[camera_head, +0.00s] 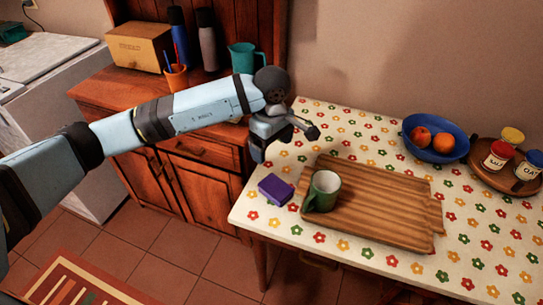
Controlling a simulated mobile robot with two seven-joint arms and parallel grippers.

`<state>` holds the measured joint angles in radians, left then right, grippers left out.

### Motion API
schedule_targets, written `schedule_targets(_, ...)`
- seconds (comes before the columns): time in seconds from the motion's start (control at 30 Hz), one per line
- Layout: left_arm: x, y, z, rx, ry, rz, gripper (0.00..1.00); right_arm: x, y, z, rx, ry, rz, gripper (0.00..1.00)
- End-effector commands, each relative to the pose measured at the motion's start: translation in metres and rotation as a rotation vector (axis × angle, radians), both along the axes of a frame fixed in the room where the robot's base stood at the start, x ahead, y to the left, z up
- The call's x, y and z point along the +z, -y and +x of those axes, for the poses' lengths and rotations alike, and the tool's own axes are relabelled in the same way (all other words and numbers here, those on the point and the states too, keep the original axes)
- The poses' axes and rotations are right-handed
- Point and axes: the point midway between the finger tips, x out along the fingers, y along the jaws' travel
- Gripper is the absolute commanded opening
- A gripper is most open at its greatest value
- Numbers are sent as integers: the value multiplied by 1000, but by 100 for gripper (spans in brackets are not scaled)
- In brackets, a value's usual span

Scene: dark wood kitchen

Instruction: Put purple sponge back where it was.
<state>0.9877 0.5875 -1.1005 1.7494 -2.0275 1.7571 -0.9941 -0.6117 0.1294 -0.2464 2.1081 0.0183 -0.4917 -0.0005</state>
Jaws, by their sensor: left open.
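The purple sponge (275,190) lies on the flowered tablecloth near the table's left edge, just left of the wooden tray. My left gripper (315,131) is open and empty, above the back left part of the table. It is behind and above the sponge, apart from it, with its fingers pointing right. My right gripper is not in view.
A wooden tray (385,215) holds a green mug (322,191) at its left end. A blue bowl (437,147) with fruit and a round board (482,178) with several jars stand at the back right. A bread box (140,47), bottles and a teal jug (243,57) stand on the cabinet.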

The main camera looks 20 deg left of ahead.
Motion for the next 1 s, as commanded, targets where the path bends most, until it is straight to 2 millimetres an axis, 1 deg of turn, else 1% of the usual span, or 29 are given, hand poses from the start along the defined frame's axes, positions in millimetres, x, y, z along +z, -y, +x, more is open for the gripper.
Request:
schedule_targets(0.07,2,3,-3,0,-7,-15,88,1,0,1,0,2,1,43)
schedule_targets(0.17,-10,26,-18,10,-56,-121,88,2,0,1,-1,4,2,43)
schedule_targets(0.27,-27,72,-52,56,-171,-359,88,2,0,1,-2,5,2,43)
schedule_targets(0.3,-30,95,-69,96,-237,-482,88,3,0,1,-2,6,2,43)
schedule_targets(0.33,-31,112,-83,133,-294,-580,88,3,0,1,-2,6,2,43)
schedule_targets(0.4,-24,147,-110,248,-444,-811,88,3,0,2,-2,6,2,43)
schedule_targets(0.47,-11,169,-128,370,-583,-996,88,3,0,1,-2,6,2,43)
schedule_targets(0.5,-2,179,-136,460,-682,-1111,88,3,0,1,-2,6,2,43)
schedule_targets(0.53,6,185,-140,534,-758,-1193,88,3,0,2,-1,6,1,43)
schedule_targets(0.57,13,189,-143,612,-837,-1272,88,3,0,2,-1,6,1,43)
schedule_targets(0.63,27,189,-144,813,-1026,-1441,88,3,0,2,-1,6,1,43)
schedule_targets(0.67,31,186,-142,905,-1111,-1506,88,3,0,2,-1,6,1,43)
schedule_targets(0.73,34,174,-135,1136,-1313,-1636,88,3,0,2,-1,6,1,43)
schedule_targets(0.77,32,166,-131,1241,-1401,-1683,88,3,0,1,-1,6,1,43)
schedule_targets(0.8,26,154,-126,1389,-1519,-1738,88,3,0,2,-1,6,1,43)
schedule_targets(0.83,20,143,-123,1501,-1608,-1773,88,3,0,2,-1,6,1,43)
schedule_targets(0.87,11,132,-120,1618,-1699,-1801,88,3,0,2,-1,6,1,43)
schedule_targets(0.9,-4,117,-118,1781,-1818,-1826,88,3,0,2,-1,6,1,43)
schedule_targets(0.93,-17,105,-119,-1764,1766,1699,88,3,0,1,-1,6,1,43)
schedule_targets(0.97,-31,93,-121,-1733,1701,1565,88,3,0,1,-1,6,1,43)
schedule_targets(1.0,-53,77,-126,-1687,1612,1392,88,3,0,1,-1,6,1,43)
